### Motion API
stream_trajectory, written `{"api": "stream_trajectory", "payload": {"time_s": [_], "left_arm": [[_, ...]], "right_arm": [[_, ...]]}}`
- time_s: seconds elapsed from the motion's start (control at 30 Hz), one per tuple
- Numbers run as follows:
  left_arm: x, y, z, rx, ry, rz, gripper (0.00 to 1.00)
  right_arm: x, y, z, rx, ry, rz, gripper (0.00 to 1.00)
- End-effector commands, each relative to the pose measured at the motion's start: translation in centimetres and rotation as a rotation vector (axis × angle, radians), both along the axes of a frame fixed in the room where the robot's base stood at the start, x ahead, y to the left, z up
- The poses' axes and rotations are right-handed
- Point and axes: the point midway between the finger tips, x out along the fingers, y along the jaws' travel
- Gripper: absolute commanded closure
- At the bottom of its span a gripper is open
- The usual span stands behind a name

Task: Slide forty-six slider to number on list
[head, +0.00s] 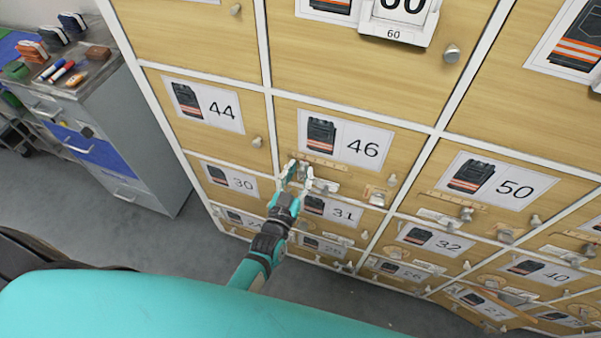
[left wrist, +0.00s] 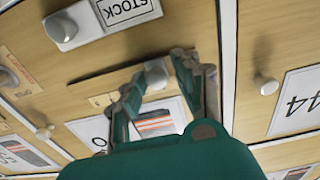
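The locker door marked 46 (head: 345,145) is in the middle of the head view, with a vest picture on its label. A narrow wooden strip (head: 322,161) and small pale parts sit below that label, partly hidden by my gripper. My left gripper (head: 297,176) is in front of the door's lower left part. In the left wrist view, its two fingers (left wrist: 158,85) are spread apart, with a pale knob (left wrist: 157,73) showing between them. I cannot tell whether either finger touches it. A white block reading STOCK (left wrist: 128,10) is above. My right gripper is out of view. I see no list.
Doors 44 (head: 205,107), 50 (head: 497,183) and 31 (head: 335,212) surround door 46, with protruding knobs and strips. A door knob (head: 391,180) is right of my gripper. A grey cabinet (head: 150,150) with items on top stands left. Floor (head: 200,245) between is clear.

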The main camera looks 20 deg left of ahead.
Motion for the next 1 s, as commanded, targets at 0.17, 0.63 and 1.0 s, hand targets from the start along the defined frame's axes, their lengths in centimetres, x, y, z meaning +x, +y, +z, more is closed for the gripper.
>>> {"api": "stream_trajectory", "payload": {"time_s": [0.17, 0.63, 1.0], "left_arm": [[0.0, -0.1, 0.0, -0.001, -0.001, 0.000, 0.57], [-4.6, 0.1, -0.1, 0.000, 0.003, -0.001, 0.57], [-11.1, 0.2, 0.0, 0.001, 0.001, 0.000, 0.57]], "right_arm": [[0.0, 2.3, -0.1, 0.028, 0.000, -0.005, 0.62], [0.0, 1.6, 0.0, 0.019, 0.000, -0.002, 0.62], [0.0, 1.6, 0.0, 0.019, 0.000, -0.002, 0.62]]}}
